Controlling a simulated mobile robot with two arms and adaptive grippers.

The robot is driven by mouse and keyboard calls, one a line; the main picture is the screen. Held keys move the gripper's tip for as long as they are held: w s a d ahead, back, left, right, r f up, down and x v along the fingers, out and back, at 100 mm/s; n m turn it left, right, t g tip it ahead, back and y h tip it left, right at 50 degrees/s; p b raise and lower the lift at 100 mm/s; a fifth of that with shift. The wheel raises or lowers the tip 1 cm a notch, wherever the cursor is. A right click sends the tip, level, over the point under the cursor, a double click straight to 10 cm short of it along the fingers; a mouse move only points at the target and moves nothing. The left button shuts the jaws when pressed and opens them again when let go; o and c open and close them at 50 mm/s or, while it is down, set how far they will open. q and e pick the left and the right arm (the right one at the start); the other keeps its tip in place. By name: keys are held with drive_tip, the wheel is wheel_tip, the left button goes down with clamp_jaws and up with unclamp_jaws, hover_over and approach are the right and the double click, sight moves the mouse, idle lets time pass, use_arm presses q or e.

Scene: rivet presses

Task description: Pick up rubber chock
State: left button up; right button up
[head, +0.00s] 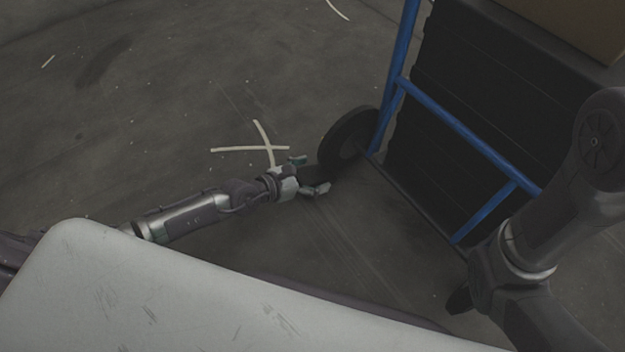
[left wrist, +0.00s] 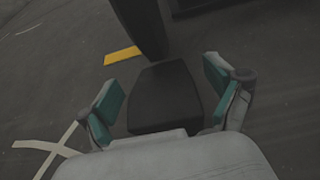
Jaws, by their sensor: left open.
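The black rubber chock (left wrist: 165,98) lies on the floor in front of a wheel in the left wrist view. In the head view the chock (head: 311,175) is a dark shape partly hidden between the fingers. My left gripper (head: 311,175) is open, low at the floor, with one finger on each side of the chock. In the left wrist view the teal pads of the left gripper (left wrist: 162,94) stand apart from the chock, with gaps visible at both sides. My right gripper is not clearly in view; only my right arm shows at the right.
A blue hand truck (head: 465,140) stands at the right with black crates (head: 490,90) on it. Its wheel (head: 347,138) is just beyond the chock. A white tape cross (head: 262,148) marks the floor. A yellow strip (left wrist: 122,55) lies left of the wheel. The floor to the left is clear.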

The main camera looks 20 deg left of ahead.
use_arm(q)
drive_tip(key=shift+c, duration=0.4)
drive_tip(key=shift+r, duration=0.1)
drive_tip(key=c, duration=1.4)
